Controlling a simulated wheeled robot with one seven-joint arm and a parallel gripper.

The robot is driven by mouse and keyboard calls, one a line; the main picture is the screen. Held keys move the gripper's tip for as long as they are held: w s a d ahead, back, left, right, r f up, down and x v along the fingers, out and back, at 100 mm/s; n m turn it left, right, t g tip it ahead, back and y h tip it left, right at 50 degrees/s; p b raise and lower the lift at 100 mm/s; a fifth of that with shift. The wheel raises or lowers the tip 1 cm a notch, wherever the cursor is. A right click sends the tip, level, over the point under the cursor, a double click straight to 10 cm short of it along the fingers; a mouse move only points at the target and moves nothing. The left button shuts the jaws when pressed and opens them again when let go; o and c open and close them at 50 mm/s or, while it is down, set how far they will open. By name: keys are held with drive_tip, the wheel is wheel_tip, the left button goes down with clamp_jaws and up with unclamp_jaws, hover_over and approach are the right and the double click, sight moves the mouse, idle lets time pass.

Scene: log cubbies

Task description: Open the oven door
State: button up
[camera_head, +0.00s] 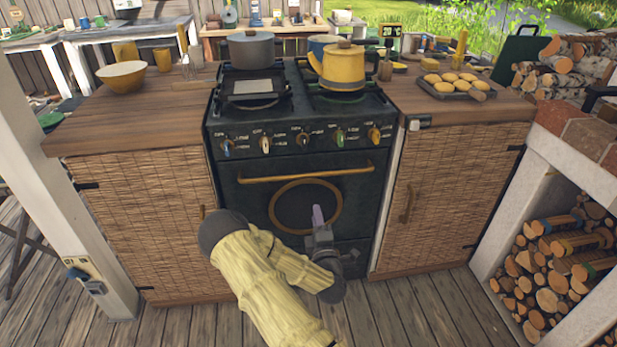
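The dark oven (229,165) stands in the middle of the view, between two counters. Its front door carries a long brass handle bar (305,173) and a round brass-ringed window (272,210). The door looks shut. My arm, in a pale yellow sleeve, reaches up from the bottom. My gripper (318,216) is in front of the lower right part of the round window, below the handle and apart from it in the picture. A purple-grey finger points up. The second finger cannot be made out, so its opening is unclear.
A yellow kettle (343,70) and a grey pot (251,50) stand on the stove top. Wicker-fronted cabinets flank the oven, with a handle (407,203) on the right one. A log cubby (562,262) is at far right. Wooden deck (420,310) lies clear in front.

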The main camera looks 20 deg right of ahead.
sight(309, 176)
drive_tip(key=b+x, duration=0.1)
drive_tip(key=x, duration=1.5)
drive_tip(key=shift+w+r, duration=0.1)
drive_tip(key=shift+w, duration=0.15)
clamp_jaws()
